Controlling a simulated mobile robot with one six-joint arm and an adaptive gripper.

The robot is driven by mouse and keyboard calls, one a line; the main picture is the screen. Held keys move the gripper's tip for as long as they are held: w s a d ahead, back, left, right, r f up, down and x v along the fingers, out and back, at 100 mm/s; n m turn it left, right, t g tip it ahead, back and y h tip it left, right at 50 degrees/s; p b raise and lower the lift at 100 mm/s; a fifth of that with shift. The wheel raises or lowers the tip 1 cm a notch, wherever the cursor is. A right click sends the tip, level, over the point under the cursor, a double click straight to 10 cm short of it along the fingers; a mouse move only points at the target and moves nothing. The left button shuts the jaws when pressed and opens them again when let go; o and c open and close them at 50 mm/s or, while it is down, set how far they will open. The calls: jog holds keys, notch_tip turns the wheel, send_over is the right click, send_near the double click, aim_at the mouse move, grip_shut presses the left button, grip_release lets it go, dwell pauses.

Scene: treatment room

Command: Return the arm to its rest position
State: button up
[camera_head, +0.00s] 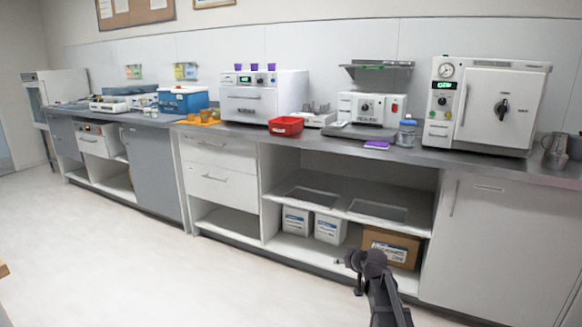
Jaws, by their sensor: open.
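My gripper (350,276) is at the lower right, at the end of my dark grey arm (385,300), which rises from the bottom edge. One finger seems to point left and the other down, spread apart, with nothing seen between them. The gripper shows in front of the open lower shelves of the counter, beside the cardboard box (391,247) in the picture. Its distance from the shelves is hard to judge.
A long counter (330,137) runs along the wall with white machines, a red tray (286,126), a blue box (183,99) and a lidded jar (406,132) on it. White boxes (297,220) stand on the lower shelf. The pale floor (110,255) at left is clear.

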jog(key=s+f+m+g+h, duration=0.1)
jog(key=s+f+g, duration=0.2)
jog(key=s, duration=0.7)
jog(key=s+f+m+g+h, duration=0.15)
jog(key=s+g, duration=0.25)
jog(key=s, duration=0.5)
jog(key=s+f+g+h, duration=0.1)
jog(key=s+f+g, duration=0.2)
jog(key=s, duration=0.7)
notch_tip(320, 180, up, 37)
jog(key=p, duration=3.7)
jog(key=shift+w+a, duration=0.25)
jog(key=shift+a, duration=0.1)
